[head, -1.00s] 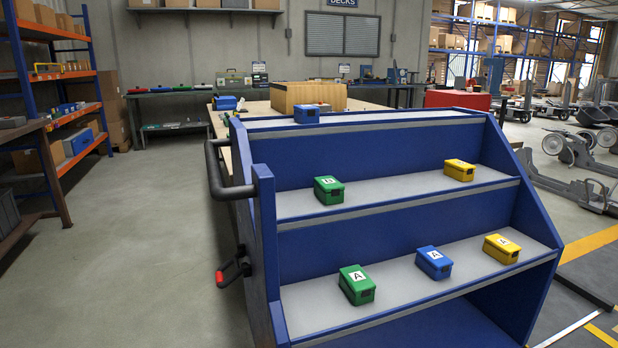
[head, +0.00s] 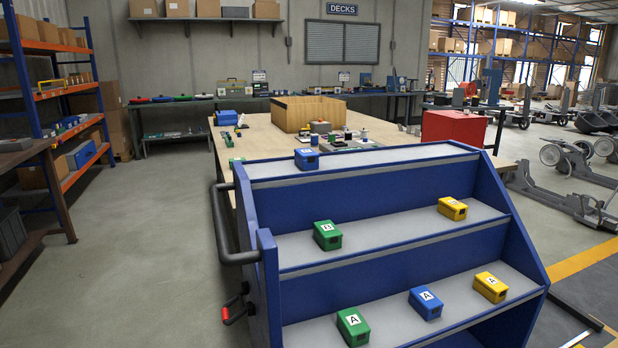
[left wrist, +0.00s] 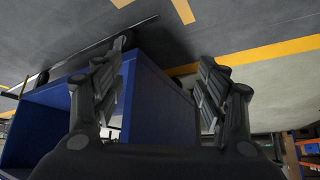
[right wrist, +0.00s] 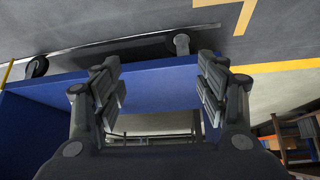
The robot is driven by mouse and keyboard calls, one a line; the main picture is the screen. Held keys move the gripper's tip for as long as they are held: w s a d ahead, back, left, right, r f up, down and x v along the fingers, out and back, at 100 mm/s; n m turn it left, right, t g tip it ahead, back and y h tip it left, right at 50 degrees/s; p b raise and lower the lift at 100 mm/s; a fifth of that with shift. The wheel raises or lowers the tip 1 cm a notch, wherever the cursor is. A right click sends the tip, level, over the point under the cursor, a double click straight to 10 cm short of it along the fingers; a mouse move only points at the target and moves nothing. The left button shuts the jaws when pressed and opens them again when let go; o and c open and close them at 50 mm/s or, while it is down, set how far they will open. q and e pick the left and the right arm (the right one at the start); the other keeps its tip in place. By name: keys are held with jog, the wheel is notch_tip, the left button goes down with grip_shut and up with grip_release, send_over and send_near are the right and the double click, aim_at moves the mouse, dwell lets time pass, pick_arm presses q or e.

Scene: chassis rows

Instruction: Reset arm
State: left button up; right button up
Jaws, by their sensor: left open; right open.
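Neither gripper shows in the head view. In the left wrist view my left gripper (left wrist: 160,95) is open and empty, with part of a blue rack and the floor beyond it. In the right wrist view my right gripper (right wrist: 160,92) is open and empty, with a blue panel and the floor beyond it. The blue stepped rack (head: 390,238) stands in front of me. It holds green boxes (head: 327,235), blue boxes (head: 426,303) and yellow boxes (head: 452,208), some marked A or B.
A wooden table (head: 260,140) with an open wooden box (head: 308,113) stands behind the rack. A red cabinet (head: 453,127) is at its right. Orange shelving (head: 60,90) lines the left. The floor (head: 150,250) left of the rack is clear.

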pick_arm(q)
jog(key=s+a+f+g+p, duration=0.2)
jog(key=s+p, duration=0.2)
jog(key=s, duration=0.5)
jog(key=s+a+f+g+y+p, duration=0.1)
jog(key=s+a+f+g+p, duration=0.1)
jog(key=s, duration=0.7)
jog(key=s+a+f+g+p, duration=0.2)
jog(key=s+p, duration=0.3)
jog(key=s, duration=0.4)
jog(key=shift+a+p, duration=0.15)
jog(key=shift+p, duration=0.15)
pick_arm(e)
jog(key=s+d+f+g, duration=0.2)
jog(key=s, duration=0.7)
jog(key=s+d+f+g+h, duration=0.1)
jog(key=s+d+f+g, duration=0.1)
jog(key=s, duration=0.7)
jog(key=s+d+f+g, duration=0.2)
jog(key=s, duration=0.7)
jog(key=shift+d, duration=0.15)
